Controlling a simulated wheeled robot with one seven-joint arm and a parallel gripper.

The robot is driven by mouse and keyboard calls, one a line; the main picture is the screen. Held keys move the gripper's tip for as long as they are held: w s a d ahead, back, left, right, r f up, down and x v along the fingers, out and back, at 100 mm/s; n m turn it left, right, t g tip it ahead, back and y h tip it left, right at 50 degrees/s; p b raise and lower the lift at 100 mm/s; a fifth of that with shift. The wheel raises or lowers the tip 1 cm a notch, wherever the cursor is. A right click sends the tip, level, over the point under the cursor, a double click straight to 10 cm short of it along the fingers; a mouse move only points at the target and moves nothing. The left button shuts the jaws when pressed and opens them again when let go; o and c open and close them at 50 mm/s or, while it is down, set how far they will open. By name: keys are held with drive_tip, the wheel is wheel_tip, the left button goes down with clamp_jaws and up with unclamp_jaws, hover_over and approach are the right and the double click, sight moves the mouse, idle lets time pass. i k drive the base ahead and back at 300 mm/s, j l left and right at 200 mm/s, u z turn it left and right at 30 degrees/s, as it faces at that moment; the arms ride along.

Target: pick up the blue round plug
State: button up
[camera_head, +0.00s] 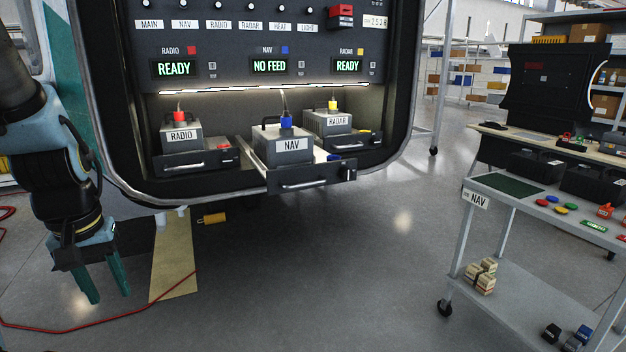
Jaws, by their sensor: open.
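The NAV box stands on a pulled-out drawer (311,177) in the middle of the bay. My gripper (107,299) hangs at the lower left, pointing down above the floor. Its two teal fingers are apart with nothing between them. It is well to the left of the plug and lower in the picture, apart from it.
The RADIO box (181,137) with a red plug and the RADAR box (327,122) with a yellow plug flank the NAV box. A red cable (120,319) lies on the floor. A cart (520,187) stands right; floor between is clear.

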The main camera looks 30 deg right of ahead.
sight(286, 120)
drive_tip(key=u, duration=0.7)
drive_tip(key=k+l+u, duration=0.15)
drive_tip(key=l+u, duration=0.3)
drive_tip(key=k+l+u, duration=0.2)
drive_tip(key=u, duration=0.2)
drive_tip(key=k+l+u, duration=0.25)
drive_tip(key=l+u, duration=0.2)
